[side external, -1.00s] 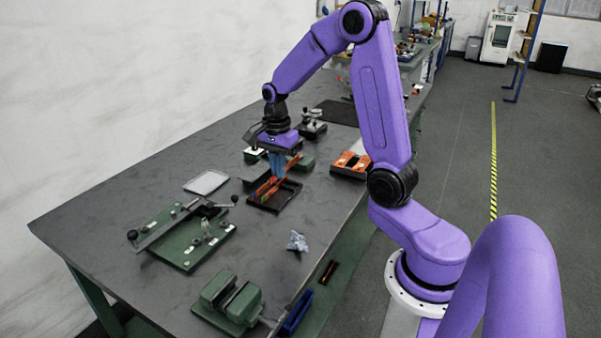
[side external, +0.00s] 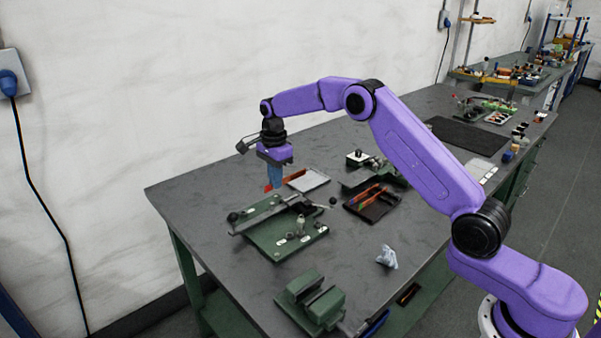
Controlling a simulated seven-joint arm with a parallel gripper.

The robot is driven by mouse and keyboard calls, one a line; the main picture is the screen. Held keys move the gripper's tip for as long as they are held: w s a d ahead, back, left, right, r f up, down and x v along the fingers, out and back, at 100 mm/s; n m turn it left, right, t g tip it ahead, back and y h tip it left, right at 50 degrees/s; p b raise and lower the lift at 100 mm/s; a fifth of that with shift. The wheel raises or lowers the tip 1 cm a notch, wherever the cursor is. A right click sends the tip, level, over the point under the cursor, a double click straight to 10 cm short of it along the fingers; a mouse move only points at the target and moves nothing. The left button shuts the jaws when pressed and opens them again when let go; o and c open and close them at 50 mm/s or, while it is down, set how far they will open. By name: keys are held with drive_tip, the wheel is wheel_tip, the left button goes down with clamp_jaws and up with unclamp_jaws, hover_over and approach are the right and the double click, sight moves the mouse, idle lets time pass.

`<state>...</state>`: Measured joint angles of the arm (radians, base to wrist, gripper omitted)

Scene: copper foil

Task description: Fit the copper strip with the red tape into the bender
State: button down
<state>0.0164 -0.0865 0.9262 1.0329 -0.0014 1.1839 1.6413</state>
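My gripper (side external: 274,180) has blue fingers and points down above the back edge of the bender. It appears shut on a thin copper strip (side external: 295,176) with a red end (side external: 267,187); the fingers hide the strip's middle. The strip is held up off the bench. The bender (side external: 283,243) is a green base plate with a long bar and black-knobbed handles, lying on the bench below and in front of the gripper. A black tray (side external: 373,220) to the right holds more orange and red strips; their tape colours are too small to tell surely.
A grey flat tray (side external: 310,181) lies behind the bender. A green vise (side external: 311,301) stands at the front edge. Crumpled foil (side external: 387,257) lies right of the bender. A green-based device (side external: 375,174) stands behind the black tray. The left of the bench (side external: 195,205) is clear.

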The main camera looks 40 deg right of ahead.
drive_tip(key=shift+w+a+f, duration=0.15)
drive_tip(key=shift+a+f, duration=0.15)
drive_tip(key=shift+f, duration=0.6)
drive_tip(key=shift+w+a+f, duration=0.2)
drive_tip(key=shift+a+f, duration=0.1)
drive_tip(key=shift+f, duration=0.6)
drive_tip(key=shift+w+a+f, duration=0.15)
drive_tip(key=shift+a+f, duration=0.15)
drive_tip(key=shift+f, duration=0.6)
drive_tip(key=shift+f, duration=0.55)
drive_tip(key=shift+s+f, duration=0.1)
drive_tip(key=shift+f, duration=0.25)
drive_tip(key=shift+d+r, duration=0.1)
drive_tip(key=shift+r, duration=0.25)
idle(0.5)
drive_tip(key=shift+r, duration=0.15)
idle(0.6)
drive_tip(key=shift+r, duration=0.6)
idle(2.1)
